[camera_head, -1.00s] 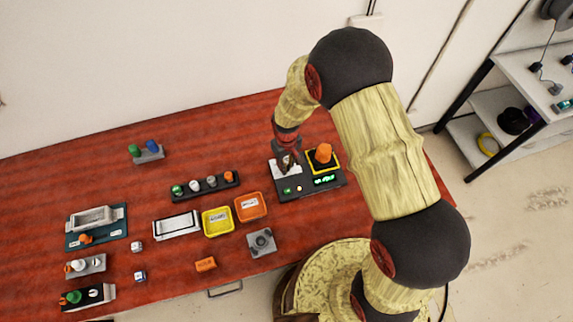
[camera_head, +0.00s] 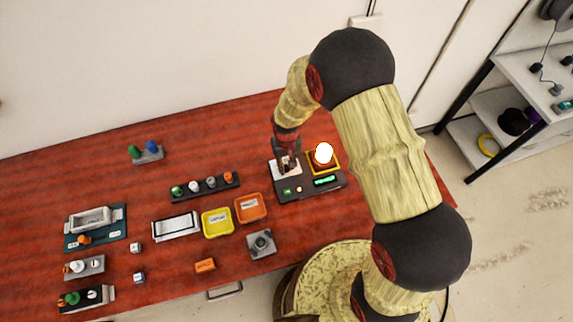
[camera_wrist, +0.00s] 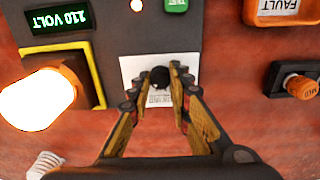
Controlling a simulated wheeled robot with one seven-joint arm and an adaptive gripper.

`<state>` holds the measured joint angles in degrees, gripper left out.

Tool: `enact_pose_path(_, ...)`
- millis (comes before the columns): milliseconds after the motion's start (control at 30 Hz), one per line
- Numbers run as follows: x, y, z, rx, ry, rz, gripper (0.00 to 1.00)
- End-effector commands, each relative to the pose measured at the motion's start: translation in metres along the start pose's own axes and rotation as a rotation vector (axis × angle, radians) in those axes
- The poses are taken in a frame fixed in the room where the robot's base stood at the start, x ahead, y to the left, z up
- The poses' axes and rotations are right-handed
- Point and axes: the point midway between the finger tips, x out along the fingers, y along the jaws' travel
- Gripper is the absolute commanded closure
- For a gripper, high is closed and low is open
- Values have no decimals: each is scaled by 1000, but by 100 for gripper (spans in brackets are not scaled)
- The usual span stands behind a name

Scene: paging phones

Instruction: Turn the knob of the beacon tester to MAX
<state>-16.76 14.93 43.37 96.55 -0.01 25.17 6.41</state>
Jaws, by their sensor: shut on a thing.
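The beacon tester (camera_head: 308,191) is a dark box at the right of the red table. It has a green display (camera_wrist: 60,19) reading 110 VOLT, a green TEST button (camera_wrist: 175,4) and a white label plate (camera_wrist: 130,68). A beacon (camera_head: 323,154) stands in its yellow-edged socket and glows white; it also glows in the wrist view (camera_wrist: 38,97). The black knob (camera_wrist: 160,77) sits on the label plate. My gripper (camera_wrist: 168,82) is shut on the knob. In the head view my gripper (camera_head: 286,167) hides the knob. The scale marks are too small to read.
An orange FAULT bin (camera_head: 265,208) and a yellow bin (camera_head: 204,229) stand left of the tester. A rack of several coloured lamps (camera_head: 204,193) lies behind them. A grey block (camera_head: 263,252) is in front. Much of the table's back left is bare.

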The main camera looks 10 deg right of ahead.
Motion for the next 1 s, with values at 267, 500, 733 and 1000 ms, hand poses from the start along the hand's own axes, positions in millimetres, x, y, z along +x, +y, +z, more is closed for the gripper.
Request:
enact_pose_path(267,0,0,-1,0,2,0,70)
enact_pose_path(500,0,0,0,0,1,0,62)
enact_pose_path(733,-2,0,0,0,1,0,62)
enact_pose_path(1000,-41,0,-2,0,6,-1,62)
